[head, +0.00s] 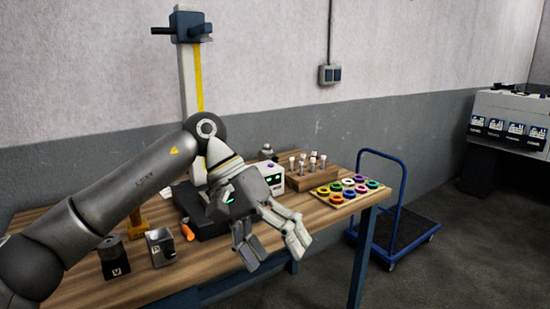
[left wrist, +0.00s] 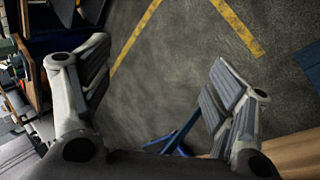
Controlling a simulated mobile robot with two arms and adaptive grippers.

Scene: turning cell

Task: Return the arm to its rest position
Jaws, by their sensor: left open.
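My left arm comes in from the left in the head view and reaches over the wooden bench (head: 325,215). My left gripper (head: 272,246) is at the bench's front edge, with its fingers pointing down and to the right. The fingers are spread apart with nothing between them. In the left wrist view, the open left gripper (left wrist: 160,105) has bare grey floor (left wrist: 165,75) between its fingers. My right gripper is not in either view.
On the bench are a ring tray (head: 345,191), a wooden block with pegs (head: 300,177), a white device with a green display (head: 272,176) and dark metal blocks (head: 115,262). A blue cart (head: 402,228) stands right of the bench. Open floor lies in front.

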